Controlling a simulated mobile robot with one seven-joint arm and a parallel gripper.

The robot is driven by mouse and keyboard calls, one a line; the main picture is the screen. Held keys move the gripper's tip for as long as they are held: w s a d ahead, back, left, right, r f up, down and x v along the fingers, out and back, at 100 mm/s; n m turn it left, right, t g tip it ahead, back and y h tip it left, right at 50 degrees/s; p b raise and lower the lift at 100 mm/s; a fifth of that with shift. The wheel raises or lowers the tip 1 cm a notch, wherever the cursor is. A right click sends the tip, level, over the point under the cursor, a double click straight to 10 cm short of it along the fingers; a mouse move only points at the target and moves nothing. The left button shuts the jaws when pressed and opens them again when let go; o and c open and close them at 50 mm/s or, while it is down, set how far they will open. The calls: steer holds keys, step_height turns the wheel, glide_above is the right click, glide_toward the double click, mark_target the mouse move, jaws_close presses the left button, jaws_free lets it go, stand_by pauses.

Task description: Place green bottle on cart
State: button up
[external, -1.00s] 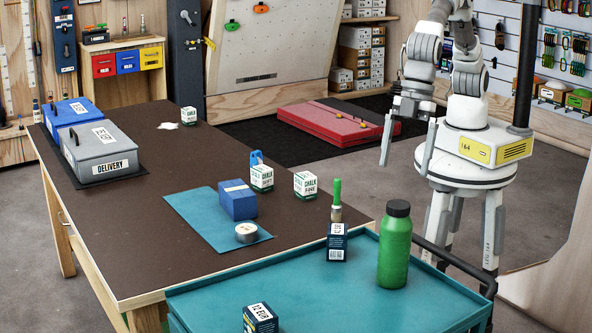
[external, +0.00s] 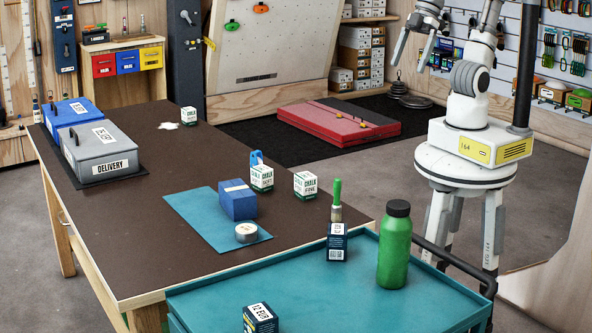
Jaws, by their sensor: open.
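The green bottle (external: 395,250) with a dark cap stands upright on the teal top of the cart (external: 325,292), near its right side. My gripper (external: 411,55) is raised at the top of the external view, well above and behind the cart. Its two fingers are apart and point downward, with nothing between them. It is clear of the bottle and of the table.
A dark box (external: 337,243) with a green-handled brush (external: 336,198) stands left of the bottle; another small box (external: 260,318) is at the cart's front. The brown table (external: 130,240) holds chalk boxes (external: 305,184), a blue block (external: 237,200), tape (external: 246,232) and a grey delivery box (external: 98,150).

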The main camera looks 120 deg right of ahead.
steer(key=s+d+f, duration=0.2)
steer(key=s, duration=0.4)
steer(key=shift+s+f+m, duration=0.15)
steer(key=shift+f+m, duration=0.1)
steer(key=shift+m, duration=0.15)
steer(key=shift+d+f, duration=0.1)
step_height(320, 180, down, 35)
steer(key=b, duration=3.5)
